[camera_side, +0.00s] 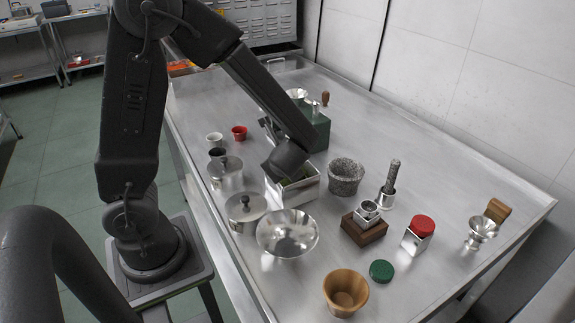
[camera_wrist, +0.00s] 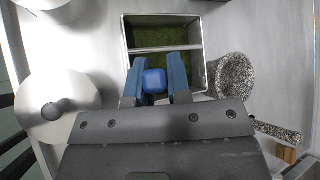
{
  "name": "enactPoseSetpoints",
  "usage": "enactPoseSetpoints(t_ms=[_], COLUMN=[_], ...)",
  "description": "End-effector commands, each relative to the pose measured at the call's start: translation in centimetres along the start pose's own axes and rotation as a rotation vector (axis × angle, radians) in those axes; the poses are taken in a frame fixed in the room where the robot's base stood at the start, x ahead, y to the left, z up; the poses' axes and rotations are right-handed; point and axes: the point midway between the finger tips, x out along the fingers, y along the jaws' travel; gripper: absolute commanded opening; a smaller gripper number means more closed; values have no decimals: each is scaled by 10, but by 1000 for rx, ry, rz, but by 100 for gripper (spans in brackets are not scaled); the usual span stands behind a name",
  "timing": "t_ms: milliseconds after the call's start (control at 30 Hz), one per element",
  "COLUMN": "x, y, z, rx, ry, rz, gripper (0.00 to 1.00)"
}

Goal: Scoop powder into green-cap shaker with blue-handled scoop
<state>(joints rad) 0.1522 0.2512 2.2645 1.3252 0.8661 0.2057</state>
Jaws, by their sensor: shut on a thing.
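My gripper (camera_wrist: 153,84) is shut on the blue handle (camera_wrist: 155,77) of the scoop, held between its two fingers in the wrist view. The scoop's bowl cannot be made out. The gripper is over a square metal box (camera_wrist: 127,32) with green powder (camera_wrist: 165,35) in it and a bar across it. In the side view the box (camera_side: 310,188) sits below my wrist, and my arm hides part of it. A green cap (camera_side: 381,270) lies on the table at the front. A small square metal container, open on top (camera_side: 366,213), stands on a wooden block (camera_side: 362,231); it may be the green-cap shaker.
A granite mortar (camera_side: 345,178) stands right of the box. Lidded pots (camera_side: 245,212) are to the left. The far-right table is mostly clear.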

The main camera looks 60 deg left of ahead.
Motion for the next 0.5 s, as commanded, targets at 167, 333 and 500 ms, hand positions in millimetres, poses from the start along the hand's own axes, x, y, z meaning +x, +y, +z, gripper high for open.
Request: enactPoseSetpoints(t_ms=[167, 333, 500], x=[-9, -17, -24], y=[-3, -6, -9], z=[8, 16, 24], rx=[-20, -36, -52], ry=[1, 1, 0], rz=[-21, -38, -54], gripper=[0, 0, 0])
